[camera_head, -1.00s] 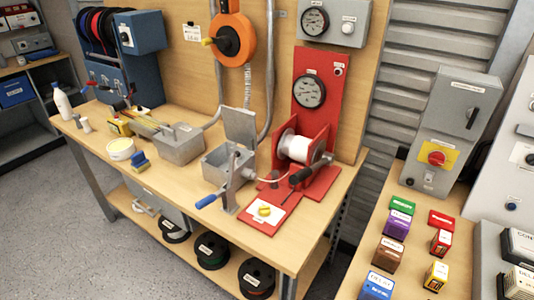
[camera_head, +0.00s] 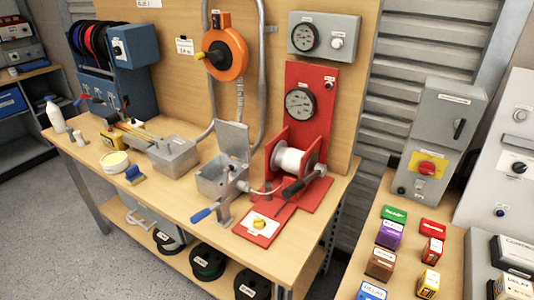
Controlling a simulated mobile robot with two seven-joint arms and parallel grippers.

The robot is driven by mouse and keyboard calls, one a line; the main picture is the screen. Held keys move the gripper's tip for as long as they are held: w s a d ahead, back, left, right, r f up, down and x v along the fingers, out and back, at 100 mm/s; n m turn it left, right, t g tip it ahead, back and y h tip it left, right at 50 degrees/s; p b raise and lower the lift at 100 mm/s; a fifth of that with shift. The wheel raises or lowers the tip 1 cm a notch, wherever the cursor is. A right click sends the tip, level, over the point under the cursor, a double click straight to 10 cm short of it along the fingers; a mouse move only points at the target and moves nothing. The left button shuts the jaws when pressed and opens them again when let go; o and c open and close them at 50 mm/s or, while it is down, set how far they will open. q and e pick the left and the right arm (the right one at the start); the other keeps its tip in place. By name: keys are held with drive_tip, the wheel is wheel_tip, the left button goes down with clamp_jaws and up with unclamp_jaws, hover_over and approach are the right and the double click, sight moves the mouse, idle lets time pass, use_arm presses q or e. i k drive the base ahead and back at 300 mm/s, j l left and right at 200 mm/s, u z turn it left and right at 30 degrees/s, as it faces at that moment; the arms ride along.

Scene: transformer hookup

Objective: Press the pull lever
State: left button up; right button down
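A crank lever with a blue grip (camera_head: 202,215) stands on the front of the workbench, on a grey metal bracket beside an open grey box (camera_head: 213,181). A second lever with a black grip (camera_head: 293,189) slants across the red winch stand (camera_head: 321,193), in front of its white drum (camera_head: 289,161). I cannot read a label that tells which one is the pull lever. A round dial (camera_head: 299,103) sits on the red upright panel behind the drum. Neither of my grippers is in view, and nothing touches either lever.
The wooden workbench (camera_head: 279,261) has an orange reel (camera_head: 225,61) on its backboard and a blue spool rack (camera_head: 130,89) at the left. A second table (camera_head: 404,265) at the right holds several coloured boxes and a grey switch box (camera_head: 436,137). Grey floor lies at the lower left.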

sight(319, 170)
drive_tip(key=k+l+u, duration=0.1)
drive_tip(key=l+u, duration=0.35)
drive_tip(key=k+l+u, duration=0.15)
drive_tip(key=l+u, duration=0.25)
drive_tip(key=j, duration=0.1)
